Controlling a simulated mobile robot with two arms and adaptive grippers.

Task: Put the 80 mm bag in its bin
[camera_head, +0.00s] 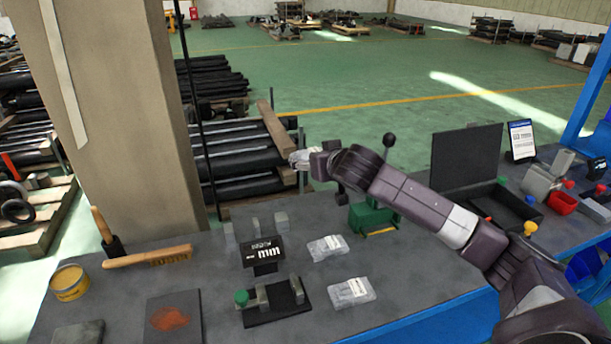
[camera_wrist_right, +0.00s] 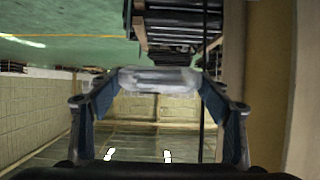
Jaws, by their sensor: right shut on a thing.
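My right gripper (camera_head: 312,160) is raised beyond the far edge of the grey bench. It is shut on a clear plastic bag (camera_wrist_right: 158,80), held across between its two fingertips in the wrist view. In the head view the held bag (camera_head: 297,157) shows as a small pale shape at the gripper's tip. Two more clear bags lie flat on the bench, an upper one (camera_head: 327,247) and a lower one (camera_head: 351,292). No size is readable on any bag. My left gripper is not in view.
A green press (camera_head: 374,217) is near my right arm. A concrete pillar (camera_head: 120,120) rises behind.

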